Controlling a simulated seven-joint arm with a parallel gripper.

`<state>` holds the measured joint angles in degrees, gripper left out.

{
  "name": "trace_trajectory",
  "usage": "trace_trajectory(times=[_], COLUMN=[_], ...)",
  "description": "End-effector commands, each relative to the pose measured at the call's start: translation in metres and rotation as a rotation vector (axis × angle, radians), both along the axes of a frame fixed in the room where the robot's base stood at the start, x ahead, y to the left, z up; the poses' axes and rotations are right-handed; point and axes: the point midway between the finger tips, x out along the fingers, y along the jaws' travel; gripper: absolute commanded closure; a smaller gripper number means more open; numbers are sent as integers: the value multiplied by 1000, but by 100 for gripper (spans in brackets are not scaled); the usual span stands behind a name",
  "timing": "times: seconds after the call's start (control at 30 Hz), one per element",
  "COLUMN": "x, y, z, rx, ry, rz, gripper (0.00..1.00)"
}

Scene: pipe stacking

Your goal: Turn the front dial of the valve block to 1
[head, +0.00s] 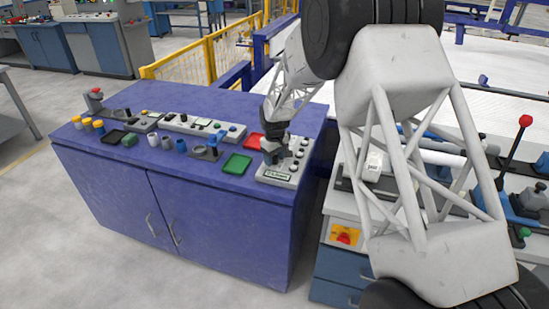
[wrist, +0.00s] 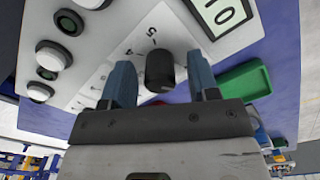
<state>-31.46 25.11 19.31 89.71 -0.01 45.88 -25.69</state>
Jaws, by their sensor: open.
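The valve block is a pale grey panel box (head: 294,172) at the right end of the blue cabinet in the head view. In the wrist view its white face (wrist: 105,50) fills the upper part. A black dial (wrist: 160,73) stands on it, with printed marks around it, among them 4 and 5. Its exact setting is hard to read. My gripper (wrist: 159,64) is open, its blue-grey fingers on either side of the dial, with gaps visible on both sides. In the head view my gripper (head: 275,152) is at the block and hides part of it.
A display window (wrist: 222,14) and several round buttons (wrist: 69,22) share the panel. Cups, knobs and switch boxes crowd the blue cabinet top (head: 205,103). Its back strip is clearer.

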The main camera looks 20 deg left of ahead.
Motion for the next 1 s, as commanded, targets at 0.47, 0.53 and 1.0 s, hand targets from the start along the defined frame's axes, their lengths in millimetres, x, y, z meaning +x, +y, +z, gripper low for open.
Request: trace_trajectory(times=[0.47, 0.53, 1.0], x=[0, 0, 0], y=[0, 0, 0], z=[43, 52, 78], rx=[1, 1, 0], ry=[-2, -2, 0], rz=[0, 0, 0], gripper=[45, 45, 45])
